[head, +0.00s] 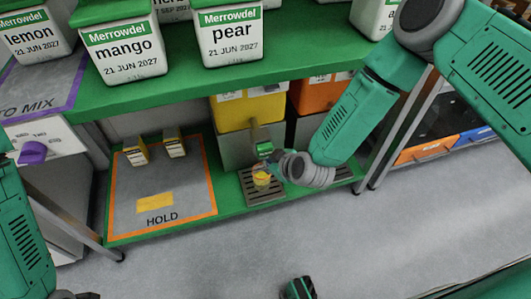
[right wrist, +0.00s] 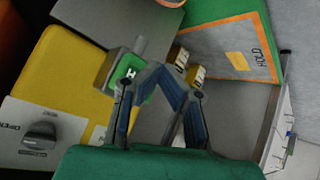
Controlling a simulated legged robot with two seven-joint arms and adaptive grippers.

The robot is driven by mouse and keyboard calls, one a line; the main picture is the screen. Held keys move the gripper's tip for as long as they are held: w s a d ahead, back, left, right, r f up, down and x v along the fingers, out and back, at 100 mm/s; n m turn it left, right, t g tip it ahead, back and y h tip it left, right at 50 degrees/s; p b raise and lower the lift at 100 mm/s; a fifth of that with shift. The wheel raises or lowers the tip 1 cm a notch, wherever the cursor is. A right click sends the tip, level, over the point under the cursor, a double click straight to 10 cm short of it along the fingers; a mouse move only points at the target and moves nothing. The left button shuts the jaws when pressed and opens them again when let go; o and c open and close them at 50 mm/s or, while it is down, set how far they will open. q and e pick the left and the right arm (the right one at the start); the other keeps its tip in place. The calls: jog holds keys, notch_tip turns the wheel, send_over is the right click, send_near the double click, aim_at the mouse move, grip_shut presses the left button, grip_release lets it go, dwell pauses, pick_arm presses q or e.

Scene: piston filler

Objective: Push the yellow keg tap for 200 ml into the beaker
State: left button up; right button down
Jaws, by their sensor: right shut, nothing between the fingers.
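The yellow keg (head: 248,110) stands on the lower shelf, left of an orange one. Its tap has a green handle (head: 264,149), which shows in the right wrist view (right wrist: 128,72) with a white letter. A beaker (head: 261,178) with yellow liquid stands on the drip tray (head: 266,195) below the tap. Its level marks are too small to read. My right gripper (head: 273,158) is shut and empty, close beside the handle; in the wrist view its fingertips (right wrist: 164,77) meet just beside it. I cannot tell whether they touch. My left gripper (head: 300,288) shows only partly at the bottom edge.
A grey HOLD mat (head: 165,190) with an orange border lies left of the tray, with two small yellow and white cartons (head: 135,152) at its back. The green upper shelf (head: 180,93) holds several labelled white containers and overhangs the work area. The orange keg (head: 318,95) stands right.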

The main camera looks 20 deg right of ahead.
jog(key=shift+w+r, duration=0.1)
jog(key=shift+w, duration=0.3)
jog(key=shift+w, duration=0.75)
dwell(1.1)
jog(key=shift+s+p, duration=0.55)
jog(key=shift+s, duration=0.6)
